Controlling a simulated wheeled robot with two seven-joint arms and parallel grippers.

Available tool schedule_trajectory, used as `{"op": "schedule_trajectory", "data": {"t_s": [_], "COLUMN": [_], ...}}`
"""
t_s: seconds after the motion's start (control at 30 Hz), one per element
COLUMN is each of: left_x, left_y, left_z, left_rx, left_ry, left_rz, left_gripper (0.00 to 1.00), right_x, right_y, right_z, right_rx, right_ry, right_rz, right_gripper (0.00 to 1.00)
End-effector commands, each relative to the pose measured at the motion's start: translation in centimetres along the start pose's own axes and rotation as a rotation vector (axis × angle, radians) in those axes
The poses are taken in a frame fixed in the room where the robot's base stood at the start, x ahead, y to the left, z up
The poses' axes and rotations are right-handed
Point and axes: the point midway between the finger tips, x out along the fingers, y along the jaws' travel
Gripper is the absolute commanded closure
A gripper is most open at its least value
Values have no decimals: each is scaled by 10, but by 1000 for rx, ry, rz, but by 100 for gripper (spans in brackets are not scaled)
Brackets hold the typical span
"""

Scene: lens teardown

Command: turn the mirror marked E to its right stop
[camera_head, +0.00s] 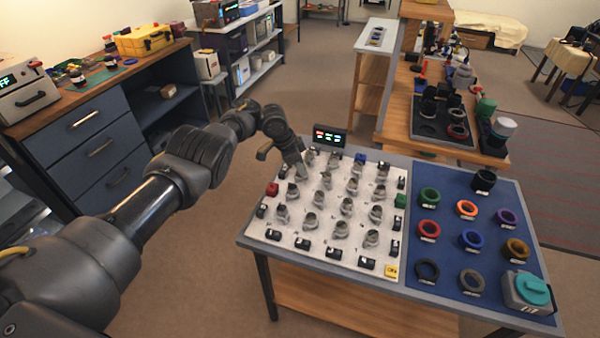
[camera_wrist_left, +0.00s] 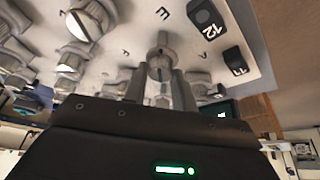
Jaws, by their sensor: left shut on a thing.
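The white board (camera_head: 318,254) carries rows of small grey mirror mounts. My left gripper (camera_head: 303,176) reaches down to its far left part. In the left wrist view, my left gripper (camera_wrist_left: 162,88) is shut on the grey knob of a mirror (camera_wrist_left: 161,62). A letter that looks like an E, turned on its side, is printed beside this mirror. The fingers cover part of the mount, and its exact angle is hard to read. My right gripper is not in view.
Neighbouring mirrors (camera_wrist_left: 88,20) stand close around the fingers. Numbered black blocks (camera_wrist_left: 207,17) line the board's edge. A small display (camera_head: 329,137) stands behind the board. A blue mat (camera_head: 452,213) with coloured rings lies to the right.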

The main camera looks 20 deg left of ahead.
Motion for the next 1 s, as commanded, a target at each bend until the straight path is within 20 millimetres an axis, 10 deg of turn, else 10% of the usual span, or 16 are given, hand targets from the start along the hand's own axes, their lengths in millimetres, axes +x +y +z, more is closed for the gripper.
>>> {"op": "schedule_trajectory", "data": {"t_s": [0.57,0.6,0.73,1.0], "left_x": [1,1,1,0], "left_y": [1,1,0,0], "left_z": [1,1,1,0], "left_rx": [29,29,28,28], "left_ry": [-4,-4,-3,-2], "left_rz": [15,15,14,13], "left_gripper": [96,71,54,51], "right_x": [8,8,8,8], "right_y": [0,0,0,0], "right_z": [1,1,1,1], "right_rx": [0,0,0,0], "right_ry": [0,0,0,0], "right_rz": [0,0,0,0], "right_gripper": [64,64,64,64]}}
